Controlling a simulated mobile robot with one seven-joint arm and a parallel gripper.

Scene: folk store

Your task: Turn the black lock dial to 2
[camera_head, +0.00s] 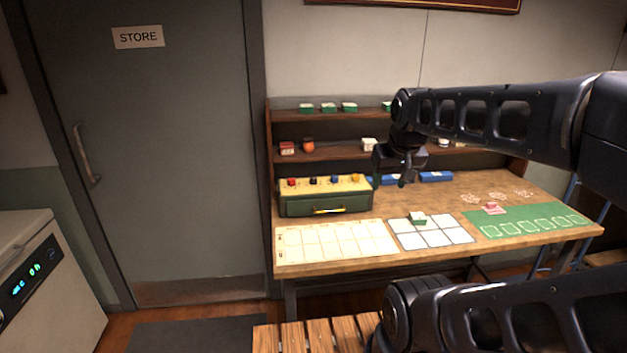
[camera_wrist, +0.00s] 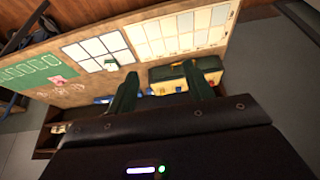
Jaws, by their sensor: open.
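The black lock dial (camera_head: 313,180) sits on the cream top of a dark green box (camera_head: 325,204) on the workbench, between a red dial (camera_head: 291,182) and a blue dial (camera_head: 334,179). A yellow dial (camera_head: 354,178) is at the right end. The black dial's setting is too small to read. My gripper (camera_head: 402,180) is open and empty, above the bench to the right of the box and apart from it. In the wrist view my gripper (camera_wrist: 160,80) shows two spread fingers, with the green box (camera_wrist: 212,66) partly hidden behind one.
The workbench (camera_head: 440,258) holds a cream grid mat (camera_head: 335,252), a white grid board (camera_head: 432,246) with a green item, and a green mat (camera_head: 530,220) with a pink item. Blue items (camera_head: 435,176) lie behind. Shelves (camera_head: 330,116) with small boxes stand at the back.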

